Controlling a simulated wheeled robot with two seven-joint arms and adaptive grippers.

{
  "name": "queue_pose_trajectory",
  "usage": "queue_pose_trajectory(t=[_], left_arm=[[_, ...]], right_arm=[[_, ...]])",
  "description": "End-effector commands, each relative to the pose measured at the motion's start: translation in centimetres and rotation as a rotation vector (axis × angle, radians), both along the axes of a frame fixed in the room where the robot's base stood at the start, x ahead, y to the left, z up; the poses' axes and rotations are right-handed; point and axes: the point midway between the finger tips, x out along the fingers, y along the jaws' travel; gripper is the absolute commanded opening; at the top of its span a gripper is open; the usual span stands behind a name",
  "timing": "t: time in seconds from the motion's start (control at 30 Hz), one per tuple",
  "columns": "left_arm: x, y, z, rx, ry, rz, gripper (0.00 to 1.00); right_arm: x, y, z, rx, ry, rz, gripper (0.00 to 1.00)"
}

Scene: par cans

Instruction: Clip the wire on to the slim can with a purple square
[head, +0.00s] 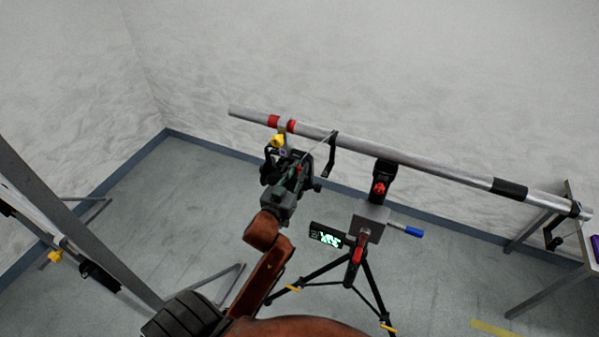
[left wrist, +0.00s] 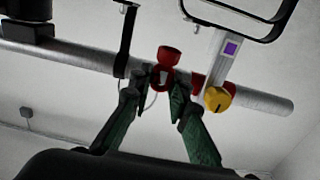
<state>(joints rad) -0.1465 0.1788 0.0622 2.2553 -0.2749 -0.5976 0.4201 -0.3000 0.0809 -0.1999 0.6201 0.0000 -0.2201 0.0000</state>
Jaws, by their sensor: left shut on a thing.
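My left gripper (head: 297,168) is up close under the left end of the metal pole. In the left wrist view its green fingertips (left wrist: 162,88) are shut on a red end piece of the wire (left wrist: 150,101), whose thin loop hangs by the left finger. In the head view the wire (head: 318,143) slants from the pole to the gripper. A purple square (left wrist: 230,48) shows on a grey bracket of the slim can (left wrist: 216,72), right of the fingers and apart from them. The can's body is mostly hidden. My right gripper is out of view.
The pole (head: 425,168) rests on a tripod stand (head: 366,221) and carries a black hook (head: 330,155) right of the gripper. A yellow knob (left wrist: 217,99) sits beside the bracket. A table (head: 545,220) stands at the far right.

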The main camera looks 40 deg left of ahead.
Motion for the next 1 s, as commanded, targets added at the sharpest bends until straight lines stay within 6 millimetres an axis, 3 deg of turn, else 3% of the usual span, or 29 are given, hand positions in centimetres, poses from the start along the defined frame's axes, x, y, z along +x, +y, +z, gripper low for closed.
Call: queue_pose_trajectory(t=[1.0], left_arm=[[3.7, 3.2, -0.1, 0.001, -0.001, -0.001, 0.00]], right_arm=[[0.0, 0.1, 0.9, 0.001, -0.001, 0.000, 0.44]])
